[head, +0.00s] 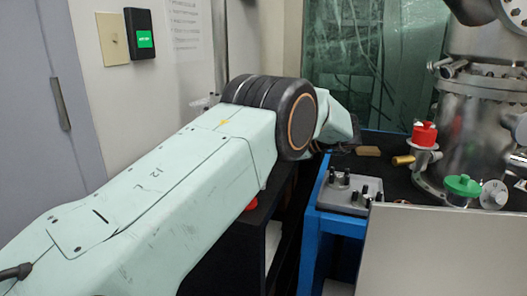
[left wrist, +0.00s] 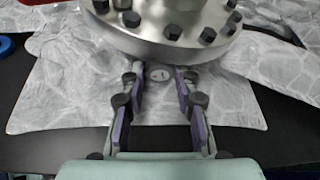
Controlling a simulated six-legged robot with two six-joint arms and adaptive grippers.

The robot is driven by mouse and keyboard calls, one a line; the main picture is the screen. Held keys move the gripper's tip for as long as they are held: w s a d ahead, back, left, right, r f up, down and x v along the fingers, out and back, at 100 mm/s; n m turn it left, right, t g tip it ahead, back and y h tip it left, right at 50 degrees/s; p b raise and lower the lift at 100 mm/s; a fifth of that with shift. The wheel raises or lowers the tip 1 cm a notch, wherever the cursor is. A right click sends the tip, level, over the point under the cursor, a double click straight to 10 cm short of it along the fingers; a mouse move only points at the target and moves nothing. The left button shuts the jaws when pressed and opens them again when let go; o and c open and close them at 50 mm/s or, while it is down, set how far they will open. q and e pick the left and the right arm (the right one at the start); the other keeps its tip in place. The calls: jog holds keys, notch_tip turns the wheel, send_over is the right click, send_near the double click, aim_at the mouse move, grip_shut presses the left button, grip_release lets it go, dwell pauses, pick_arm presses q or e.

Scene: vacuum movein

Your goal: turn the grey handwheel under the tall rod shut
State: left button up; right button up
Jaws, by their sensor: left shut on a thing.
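My left gripper (left wrist: 160,73) reaches beneath a bolted metal flange in the left wrist view. I see no tall rod in either view. In the head view my left arm comes in from the left and hides its own gripper. My right gripper is not in view.
The bolted flange (left wrist: 170,30) hangs close over my fingers. Crumpled foil (left wrist: 70,90) lies on the black surface around it. In the head view, a red knob (head: 425,134), a green handwheel (head: 463,185) and a grey disc (head: 494,195) surround a steel chamber (head: 478,120) on a blue-framed bench.

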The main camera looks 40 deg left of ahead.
pick_arm(q)
grip_shut()
jog(key=shift+w+m+g, duration=0.1)
jog(key=shift+m+g, duration=0.5)
jog(key=shift+m, duration=0.2)
jog(key=shift+m+g+h, duration=0.3)
jog(key=shift+m, duration=0.3)
jog(key=o, duration=0.8)
grip_release()
jog(key=shift+c, duration=0.2)
